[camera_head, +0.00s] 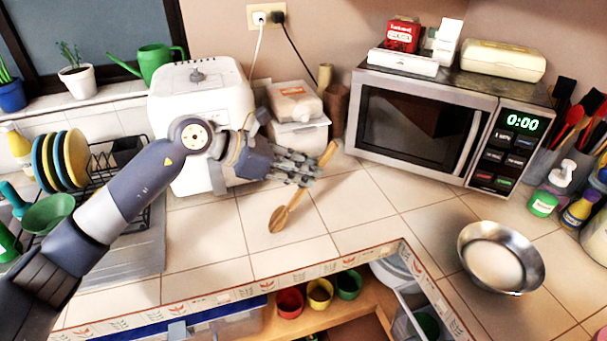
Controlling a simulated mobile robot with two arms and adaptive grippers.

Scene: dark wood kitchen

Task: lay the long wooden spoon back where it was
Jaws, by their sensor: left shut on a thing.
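The long wooden spoon (281,217) is in the head view, left of the microwave. My left gripper (304,176) is shut on its handle, near the middle. The spoon is tilted, with its bowl end down toward the front and its handle end up to the right. Whether the bowl end touches the tiled counter (345,212) or hangs just above it I cannot tell. The fingers hide the middle of the handle. My right gripper is not in view.
A microwave (425,122) stands right of the gripper, and a white appliance (200,110) stands behind my left arm. A metal bowl (500,257) is at the right. Plates (62,160) stand in a rack at the left. The tiles around the spoon are clear.

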